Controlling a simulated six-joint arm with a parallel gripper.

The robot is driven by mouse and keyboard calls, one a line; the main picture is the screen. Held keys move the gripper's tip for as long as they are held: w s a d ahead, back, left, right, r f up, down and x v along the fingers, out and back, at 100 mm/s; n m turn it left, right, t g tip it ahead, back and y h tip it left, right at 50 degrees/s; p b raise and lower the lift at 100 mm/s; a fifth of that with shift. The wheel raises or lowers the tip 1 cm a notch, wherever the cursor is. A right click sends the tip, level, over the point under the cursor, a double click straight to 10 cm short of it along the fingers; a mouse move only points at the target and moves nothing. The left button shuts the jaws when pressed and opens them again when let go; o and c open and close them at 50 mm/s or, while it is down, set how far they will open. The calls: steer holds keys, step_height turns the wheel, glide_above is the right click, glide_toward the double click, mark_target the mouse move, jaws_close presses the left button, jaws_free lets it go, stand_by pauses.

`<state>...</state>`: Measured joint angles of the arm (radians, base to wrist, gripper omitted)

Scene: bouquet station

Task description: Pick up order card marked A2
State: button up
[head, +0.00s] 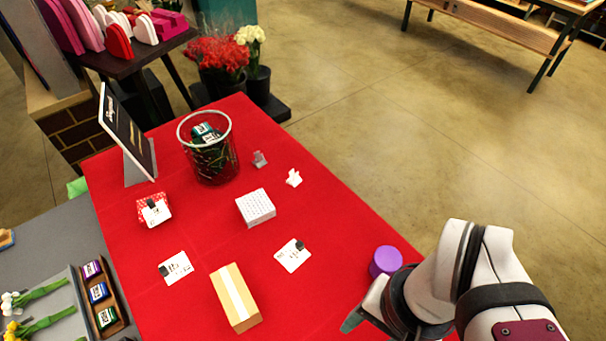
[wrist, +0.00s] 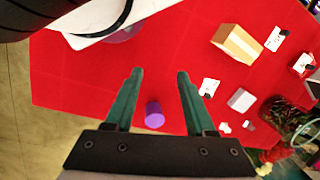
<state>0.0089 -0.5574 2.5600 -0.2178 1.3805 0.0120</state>
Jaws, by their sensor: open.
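Two white cards with black clips lie flat on the red tabletop. One card (head: 293,256) is right of centre in the head view and also shows in the wrist view (wrist: 208,88). The other card (head: 175,268) is further left and shows in the wrist view (wrist: 276,40). A third clipped card (head: 155,214) is at the red patterned box (head: 140,206). The marks are too small to read as A2. My gripper (wrist: 160,76) is open and empty above the table, apart from all the cards.
A purple round object (head: 385,261) stands near my gripper. A tan box (head: 235,298) lies between the two flat cards' front sides. A white box (head: 255,207), a wire basket (head: 232,158) and a black sign (head: 127,130) stand farther back. The red cloth (head: 330,215) is clear at right.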

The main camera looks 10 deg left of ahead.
mark_target(302, 246)
steer(key=w+a+f+m+g+y, duration=0.1)
steer(key=w+a+f+m+y, duration=0.5)
steer(key=y, duration=0.3)
steer(key=w+d+f+m+t, duration=0.1)
steer(key=w+f+m+t, duration=0.1)
steer(key=f+m+t, duration=0.1)
steer(key=w+d+f+m+t, duration=0.2)
steer(key=w+f+m+t, duration=0.1)
steer(key=m, duration=0.3)
steer(key=w+d+f+m+t, duration=0.2)
steer(key=w+f+m+t, duration=0.1)
steer(key=f+m, duration=0.1)
steer(key=shift+w+d+f+m+t, duration=0.1)
steer(key=shift+w+f+m+t, duration=0.15)
steer(key=shift+m, duration=0.25)
steer(key=x, duration=1.5)
steer(key=shift+f, duration=0.2)
jaws_close()
